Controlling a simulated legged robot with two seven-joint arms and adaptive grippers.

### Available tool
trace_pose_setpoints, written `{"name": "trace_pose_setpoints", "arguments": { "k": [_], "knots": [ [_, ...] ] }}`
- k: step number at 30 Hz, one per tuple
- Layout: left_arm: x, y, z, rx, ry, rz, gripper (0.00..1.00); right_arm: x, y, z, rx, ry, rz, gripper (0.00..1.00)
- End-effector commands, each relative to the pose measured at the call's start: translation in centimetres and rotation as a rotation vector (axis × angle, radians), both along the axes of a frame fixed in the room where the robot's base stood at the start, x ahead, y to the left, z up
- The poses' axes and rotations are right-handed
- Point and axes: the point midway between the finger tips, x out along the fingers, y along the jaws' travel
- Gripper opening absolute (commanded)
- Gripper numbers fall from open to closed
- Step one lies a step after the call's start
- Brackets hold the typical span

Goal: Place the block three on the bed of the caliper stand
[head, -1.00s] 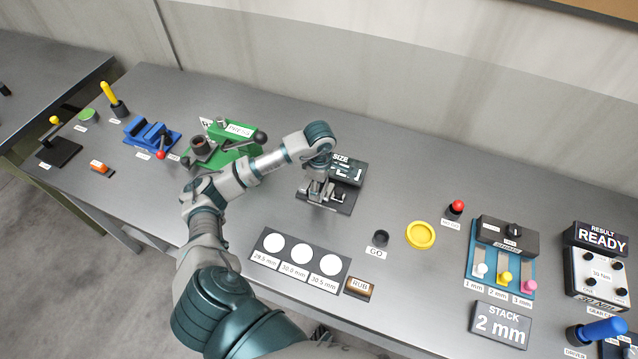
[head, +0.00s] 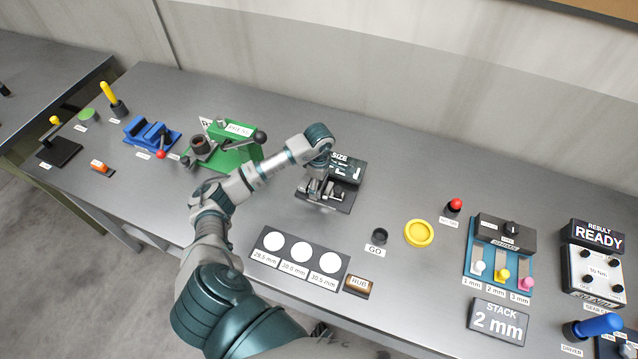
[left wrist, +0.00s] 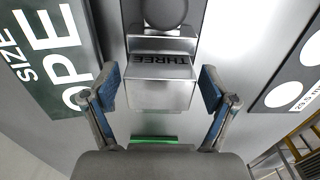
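The block three (left wrist: 160,85) is a grey metal block marked THREE, in the left wrist view. It sits between the two fingers of my left gripper (left wrist: 160,92), with a narrow gap on each side. The gripper is open around it. In the head view my left gripper (head: 319,190) is low over the front left part of the caliper stand (head: 342,198), a dark base with a display box (head: 348,168) behind. The gripper hides the block there, so its contact with the bed cannot be told. My right gripper is not in view.
A dark plate with three white discs (head: 301,252) lies in front of the stand. A GO button (head: 379,237), a RUB block (head: 358,286) and a yellow ring (head: 419,233) are to the right. A green press (head: 235,150) stands left, near my arm.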

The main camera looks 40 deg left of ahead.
Motion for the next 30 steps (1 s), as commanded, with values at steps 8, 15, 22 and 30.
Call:
{"name": "trace_pose_setpoints", "arguments": {
  "k": [8, 15, 22, 30],
  "knots": [
    [0.0, 0.1, 0.1, -0.001, 0.001, 0.001, 0.87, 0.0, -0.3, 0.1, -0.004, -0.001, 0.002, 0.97],
    [0.0, 0.1, 3.9, 0.002, -0.002, 0.002, 0.87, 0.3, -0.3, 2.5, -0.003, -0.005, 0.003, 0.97],
    [0.1, 0.0, 9.2, 0.002, -0.003, 0.002, 0.87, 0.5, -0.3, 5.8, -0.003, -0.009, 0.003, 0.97],
    [0.0, 0.0, 12.1, 0.000, 0.001, 0.001, 0.87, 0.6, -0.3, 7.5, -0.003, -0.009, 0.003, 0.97]
  ]
}}
